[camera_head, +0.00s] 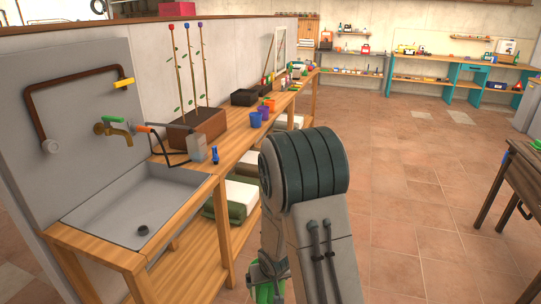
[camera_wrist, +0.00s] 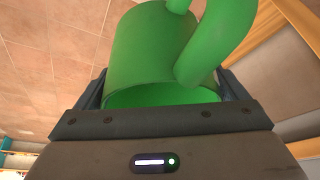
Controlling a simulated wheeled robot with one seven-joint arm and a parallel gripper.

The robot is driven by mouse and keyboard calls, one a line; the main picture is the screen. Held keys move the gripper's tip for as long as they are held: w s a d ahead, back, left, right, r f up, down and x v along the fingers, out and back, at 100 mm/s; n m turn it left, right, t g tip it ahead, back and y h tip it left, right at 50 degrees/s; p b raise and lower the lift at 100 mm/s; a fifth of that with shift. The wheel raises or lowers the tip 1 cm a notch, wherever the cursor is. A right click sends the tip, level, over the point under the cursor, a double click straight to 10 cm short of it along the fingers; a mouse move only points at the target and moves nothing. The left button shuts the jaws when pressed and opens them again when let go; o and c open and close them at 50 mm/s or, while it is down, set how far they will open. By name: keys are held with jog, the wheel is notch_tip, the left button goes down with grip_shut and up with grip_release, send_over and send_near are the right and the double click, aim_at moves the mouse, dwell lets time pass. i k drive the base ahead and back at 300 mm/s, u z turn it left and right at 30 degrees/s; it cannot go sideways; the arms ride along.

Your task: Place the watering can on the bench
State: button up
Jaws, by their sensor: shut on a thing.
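The green watering can (camera_wrist: 150,45) fills the upper middle of the wrist view, between the two dark fingers of my gripper (camera_wrist: 165,95). My gripper is shut on it. In the head view a small part of the green can (camera_head: 264,291) shows at the bottom edge, below my arm, and the rest is hidden or out of frame. My gripper (camera_head: 268,270) is low beside the bench there. The wooden bench (camera_head: 236,150) runs from the sink at the left away to the back. The can is in front of the bench, below its top.
A sink (camera_head: 130,208) is set in the near end. A planter (camera_head: 197,125) with tall stakes, a small grey box (camera_head: 197,147), a blue bottle (camera_head: 215,155) and colored pots (camera_head: 256,119) stand on the bench. A dark table (camera_head: 510,185) is at right. Tiled floor between is clear.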

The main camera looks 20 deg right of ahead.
aim_at(239, 137)
jog(key=z, duration=0.6)
jog(key=i, duration=2.05)
jog(key=u, duration=0.85)
